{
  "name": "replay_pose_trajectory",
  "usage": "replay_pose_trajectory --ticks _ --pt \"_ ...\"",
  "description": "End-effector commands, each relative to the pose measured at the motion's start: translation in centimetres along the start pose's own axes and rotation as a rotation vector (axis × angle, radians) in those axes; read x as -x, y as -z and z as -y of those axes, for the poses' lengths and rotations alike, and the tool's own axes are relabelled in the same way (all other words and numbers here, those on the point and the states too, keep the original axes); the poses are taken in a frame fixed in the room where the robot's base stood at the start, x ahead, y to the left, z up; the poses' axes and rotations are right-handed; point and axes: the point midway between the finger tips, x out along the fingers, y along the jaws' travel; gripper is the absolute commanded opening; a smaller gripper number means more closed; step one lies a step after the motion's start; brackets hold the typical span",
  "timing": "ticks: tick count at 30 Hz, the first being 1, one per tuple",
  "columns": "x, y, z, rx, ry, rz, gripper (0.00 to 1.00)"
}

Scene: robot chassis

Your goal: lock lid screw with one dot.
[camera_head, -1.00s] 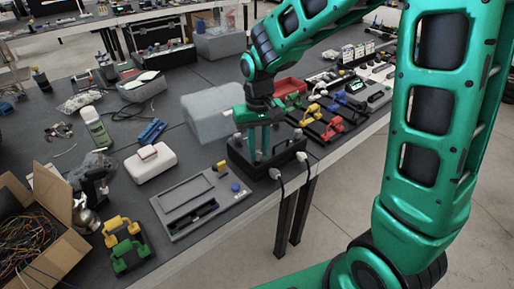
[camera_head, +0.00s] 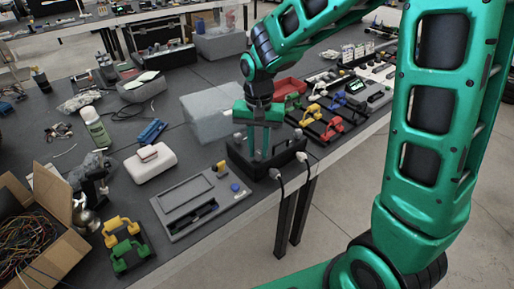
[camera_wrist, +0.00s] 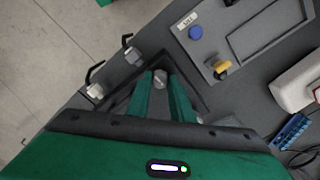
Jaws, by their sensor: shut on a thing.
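My gripper (camera_head: 262,150) points straight down over the black box (camera_head: 237,158) near the table's front edge. In the wrist view its two green fingers (camera_wrist: 160,78) close around the head of a small grey screw (camera_wrist: 160,76) on the dark box top. No dot marks can be made out on the screw. The fingers and the gripper body hide much of the lid and any other screws.
Two light plugs with black cables (camera_wrist: 133,56) (camera_wrist: 95,91) stand along one edge of the box. A grey panel device with a blue button (camera_head: 235,187) lies to its left. A translucent grey box (camera_head: 207,115) stands behind, and coloured clamps (camera_head: 330,127) lie to the right.

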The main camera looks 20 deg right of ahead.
Motion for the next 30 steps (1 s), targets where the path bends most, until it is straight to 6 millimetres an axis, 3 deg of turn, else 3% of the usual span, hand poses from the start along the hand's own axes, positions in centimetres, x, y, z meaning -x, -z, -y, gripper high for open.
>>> replay_pose_trajectory --ticks 8,9,11,22,30 --pt "0.1 0.2 0.1 -0.001 0.004 -0.005 0.0" --pt "0.1 0.2 0.1 -0.001 0.004 -0.005 0.3" --pt "0.1 0.2 0.1 0.0 0.003 -0.004 0.39" --pt "0.6 0.1 0.1 0.001 0.003 -0.003 0.39" --pt "4.8 0.2 0.1 0.0 0.004 -0.005 0.39"
